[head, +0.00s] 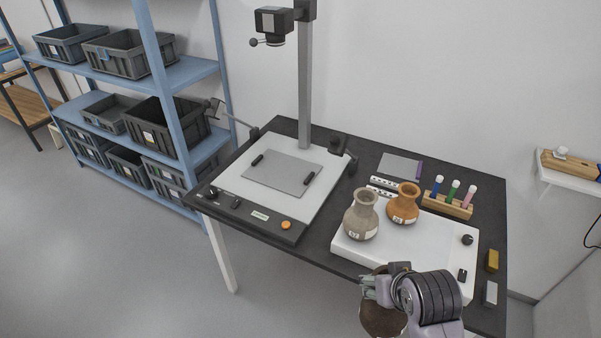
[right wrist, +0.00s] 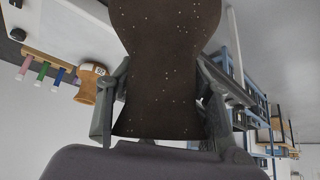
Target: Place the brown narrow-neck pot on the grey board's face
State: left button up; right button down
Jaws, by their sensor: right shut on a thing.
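The brown narrow-neck pot (head: 380,316) is in my right gripper (head: 378,285), at the front edge of the table in the head view. The gripper and arm hide part of it. In the right wrist view the dark brown pot (right wrist: 165,60) fills the middle, with the fingers (right wrist: 165,105) on both sides of its narrow part. The grey board (head: 283,172) lies flat and bare on the white base of the camera stand, left of the pot. My left gripper does not show.
A grey-beige pot (head: 361,216) and an orange pot (head: 403,205) stand on a white platform (head: 425,246) between my right gripper and the wall. A rack with coloured tubes (head: 447,203) is behind. The stand's column (head: 305,90) and lamps flank the board.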

aim_at(287, 167)
jog(key=i+j+z, duration=0.1)
jog(key=i+j, duration=0.3)
jog(key=i+j+z, duration=0.15)
jog(key=i+j, duration=0.25)
jog(key=i+j+z, duration=0.1)
jog(key=i+j, duration=0.25)
jog(key=j, duration=0.25)
jog(key=i+j+z, duration=0.15)
jog(key=i+j, duration=0.2)
jog(key=j, duration=0.2)
